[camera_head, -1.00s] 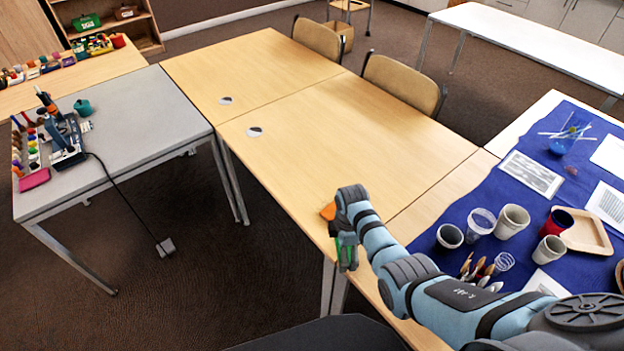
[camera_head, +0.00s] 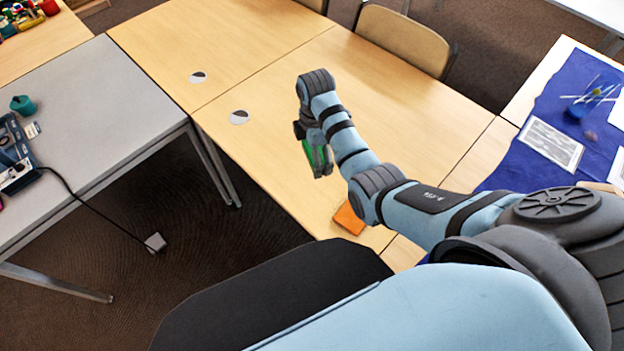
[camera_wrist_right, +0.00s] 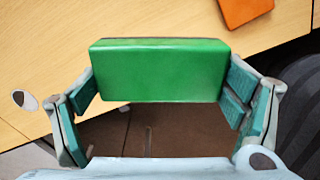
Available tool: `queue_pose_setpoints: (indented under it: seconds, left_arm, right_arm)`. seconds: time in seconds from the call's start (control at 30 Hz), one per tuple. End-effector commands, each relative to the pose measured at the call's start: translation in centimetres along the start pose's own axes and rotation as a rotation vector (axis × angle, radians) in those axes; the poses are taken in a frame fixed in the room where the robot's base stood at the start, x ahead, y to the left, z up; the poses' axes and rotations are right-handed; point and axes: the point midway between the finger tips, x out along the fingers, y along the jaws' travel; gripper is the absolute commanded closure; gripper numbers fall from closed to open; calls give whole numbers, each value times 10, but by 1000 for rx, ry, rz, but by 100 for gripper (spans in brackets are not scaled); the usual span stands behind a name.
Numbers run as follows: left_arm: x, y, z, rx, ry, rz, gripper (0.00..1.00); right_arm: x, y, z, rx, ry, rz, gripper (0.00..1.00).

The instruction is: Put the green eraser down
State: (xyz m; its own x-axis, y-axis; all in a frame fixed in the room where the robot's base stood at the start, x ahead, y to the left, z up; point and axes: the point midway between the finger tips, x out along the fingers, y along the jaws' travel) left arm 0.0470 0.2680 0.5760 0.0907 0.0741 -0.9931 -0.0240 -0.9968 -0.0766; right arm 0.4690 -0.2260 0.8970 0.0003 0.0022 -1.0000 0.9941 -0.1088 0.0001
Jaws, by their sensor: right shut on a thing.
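The green eraser (camera_wrist_right: 160,70) is a plain green block held across between the two finger pads of my right gripper (camera_wrist_right: 162,92) in the right wrist view. In the head view my right gripper (camera_head: 318,160) is over the near part of the wooden table (camera_head: 260,165), with a bit of the green eraser (camera_head: 318,155) showing between its fingers. Whether the eraser touches the table cannot be told. My left gripper is not in view.
An orange block (camera_head: 349,218) lies on the table near its front edge, beside my right arm; it also shows in the wrist view (camera_wrist_right: 245,10). The wooden table top left of my gripper is bare apart from a round disc (camera_head: 239,117). A grey table (camera_head: 105,105) stands at left.

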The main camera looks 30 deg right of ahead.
Motion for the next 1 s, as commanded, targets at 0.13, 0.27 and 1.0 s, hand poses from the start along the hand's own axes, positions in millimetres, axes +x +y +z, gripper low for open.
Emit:
queue_pose_setpoints:
  seconds: [0.13,0.27,1.0]
  left_arm:
    - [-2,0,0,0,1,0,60]
    - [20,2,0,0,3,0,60]
    - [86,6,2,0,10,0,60]
  right_arm:
    - [-52,2,-5,-42,1,4,47]
    - [-42,-1,-6,-53,0,-2,47]
    - [139,-1,-6,-52,0,-3,47]
